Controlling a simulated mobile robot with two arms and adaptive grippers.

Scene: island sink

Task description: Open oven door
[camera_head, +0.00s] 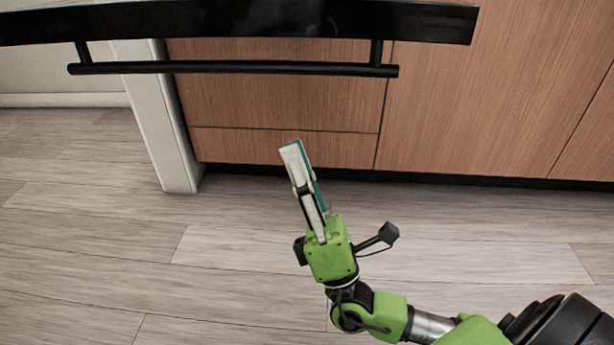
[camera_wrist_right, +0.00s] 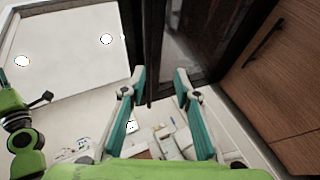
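The black oven door (camera_head: 250,20) crosses the top of the head view. It stands out from the cabinet front, with wood fronts showing below it, so it looks swung down; the oven cavity is out of frame. Its black bar handle (camera_head: 230,69) runs along its near side. My right gripper (camera_head: 290,147) is below the handle in the picture, apart from it, pointing up toward it. In the right wrist view its two fingers (camera_wrist_right: 160,74) are spread with nothing held; dark oven parts (camera_wrist_right: 153,40) show beyond them. My left gripper's fingers are not visible; green left-arm parts (camera_wrist_right: 22,140) show at the left.
Wood drawer and cabinet fronts (camera_head: 470,90) stand below and right of the door. A white end panel (camera_head: 160,125) reaches the floor at the left. The wooden floor (camera_head: 120,250) around my right gripper is clear.

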